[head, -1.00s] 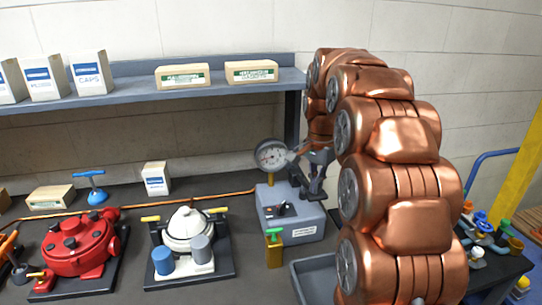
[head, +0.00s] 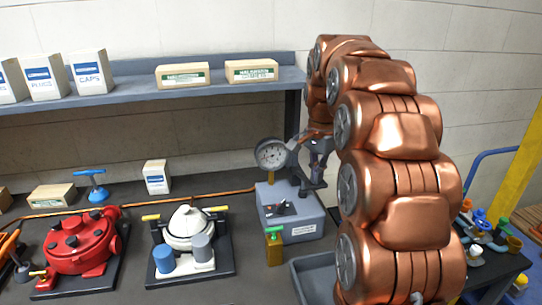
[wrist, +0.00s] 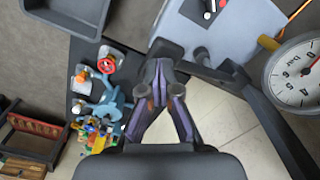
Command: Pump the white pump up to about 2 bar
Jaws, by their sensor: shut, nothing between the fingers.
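The white pump (head: 190,228) sits on a black base on the bench in the head view, with a blue cylinder, a grey cylinder and yellow handles. A round dial gauge (head: 272,155) stands right of it at the grey box (head: 292,226). The gauge also shows in the wrist view (wrist: 299,72), marked bar, partly cut off; I cannot read its value surely. My gripper (head: 318,183) is above the grey box, right of the gauge and well apart from the white pump. In the wrist view its fingers (wrist: 161,62) are together and empty.
A red pump (head: 80,243) is at the left. A brass piece with a green top (head: 274,250) stands before the grey box. A grey tray (head: 312,281) lies at the front right. Copper pipe (head: 140,203) runs behind the pumps. A shelf (head: 130,96) with boxes hangs above.

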